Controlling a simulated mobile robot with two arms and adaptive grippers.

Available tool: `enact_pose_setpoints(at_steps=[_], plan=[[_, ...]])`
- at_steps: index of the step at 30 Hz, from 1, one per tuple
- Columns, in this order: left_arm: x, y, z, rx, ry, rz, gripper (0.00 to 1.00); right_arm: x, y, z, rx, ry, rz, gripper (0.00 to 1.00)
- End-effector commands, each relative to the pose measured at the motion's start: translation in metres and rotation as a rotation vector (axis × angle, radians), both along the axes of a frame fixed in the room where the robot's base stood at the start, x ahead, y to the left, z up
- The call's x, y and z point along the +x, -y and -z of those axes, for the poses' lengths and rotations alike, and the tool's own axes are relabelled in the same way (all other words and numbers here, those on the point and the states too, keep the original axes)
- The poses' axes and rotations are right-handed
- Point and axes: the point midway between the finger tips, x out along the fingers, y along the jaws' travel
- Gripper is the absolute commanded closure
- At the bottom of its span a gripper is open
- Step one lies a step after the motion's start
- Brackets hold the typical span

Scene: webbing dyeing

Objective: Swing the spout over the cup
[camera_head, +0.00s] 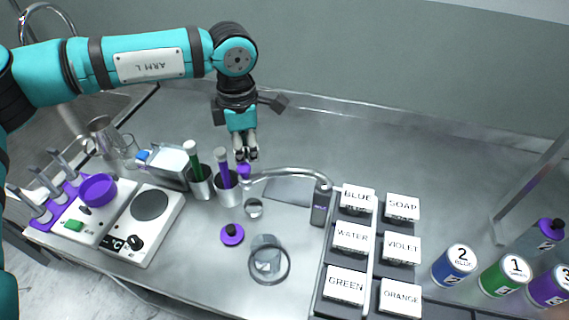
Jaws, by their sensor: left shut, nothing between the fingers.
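The spout (290,173) is a curved metal pipe. It runs left from a dark post (320,206) beside the label panel, and its free end sits near a small purple piece (243,171). A clear glass cup (268,262) stands on the steel counter in front of the spout, nearer to me. The spout's free end is not over this cup; it lies behind and to its left. My left gripper (246,155) points down with its fingers shut and empty, just above the purple piece. I cannot tell if they touch. My right gripper is not in view.
A small glass (254,208) and a purple-based knob (232,234) stand near the cup. A labelled button panel (351,240) and numbered cans (455,265) are right. The counter behind is clear.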

Motion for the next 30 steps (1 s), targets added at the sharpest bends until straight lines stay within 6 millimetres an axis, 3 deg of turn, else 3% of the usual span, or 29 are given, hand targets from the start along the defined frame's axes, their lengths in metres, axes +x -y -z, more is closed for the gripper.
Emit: enact_pose_setpoints(at_steps=[9,23,30], plan=[[-0.018,-0.002,0.001,0.000,0.000,0.001,1.00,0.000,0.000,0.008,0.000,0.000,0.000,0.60],[-0.021,-0.002,0.000,0.000,0.000,0.000,1.00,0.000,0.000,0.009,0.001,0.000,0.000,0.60],[-0.034,-0.001,0.001,-0.001,0.000,0.001,1.00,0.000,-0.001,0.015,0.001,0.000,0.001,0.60]])
